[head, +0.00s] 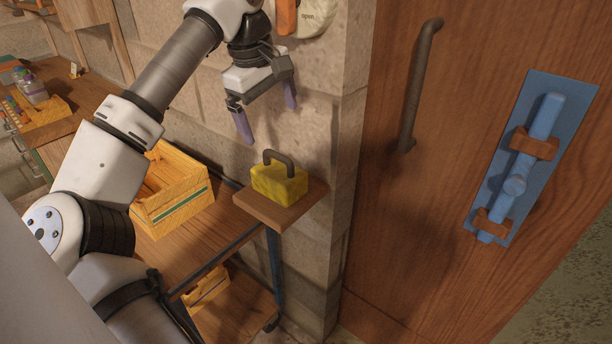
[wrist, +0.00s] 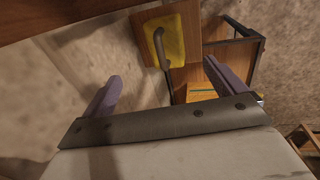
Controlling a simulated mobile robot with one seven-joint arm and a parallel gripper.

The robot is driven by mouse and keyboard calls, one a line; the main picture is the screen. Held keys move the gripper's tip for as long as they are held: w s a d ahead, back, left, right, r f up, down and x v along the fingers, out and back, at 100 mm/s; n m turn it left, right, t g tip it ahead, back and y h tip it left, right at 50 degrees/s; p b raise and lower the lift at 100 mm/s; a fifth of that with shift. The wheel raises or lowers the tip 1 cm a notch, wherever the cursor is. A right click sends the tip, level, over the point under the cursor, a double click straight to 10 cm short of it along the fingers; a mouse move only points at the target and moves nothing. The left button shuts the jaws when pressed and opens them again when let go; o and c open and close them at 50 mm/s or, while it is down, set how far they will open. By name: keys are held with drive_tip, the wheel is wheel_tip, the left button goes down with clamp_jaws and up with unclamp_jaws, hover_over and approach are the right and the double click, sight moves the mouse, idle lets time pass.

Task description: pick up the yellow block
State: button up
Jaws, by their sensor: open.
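The yellow block (head: 280,185) has a dark arched handle on top. It sits on a small wooden wall shelf (head: 262,217) beside the stone pillar. My gripper (head: 266,122) is open and empty, above the block and a little to its left, with its purple fingers apart and not touching it. In the wrist view the yellow block (wrist: 176,38) and its handle show beyond the fingertips of my gripper (wrist: 162,76), near the top of the picture.
A wooden door (head: 430,220) with a dark handle (head: 418,85) and a blue bolt (head: 520,165) stands right of the pillar. A yellow wooden crate (head: 178,200) is on the bench (head: 205,240) to the left. The stone wall is close behind the shelf.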

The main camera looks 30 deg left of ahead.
hover_over(281, 172)
drive_tip(key=s, duration=0.1)
wheel_tip(281, 172, down, 8)
drive_tip(key=shift+s+a+f+p, duration=0.15)
drive_tip(key=shift+p, duration=0.25)
drive_tip(key=shift+p+x, duration=0.8)
drive_tip(key=shift+x, duration=1.95)
drive_tip(key=shift+c, duration=0.4)
drive_tip(key=c, duration=1.3)
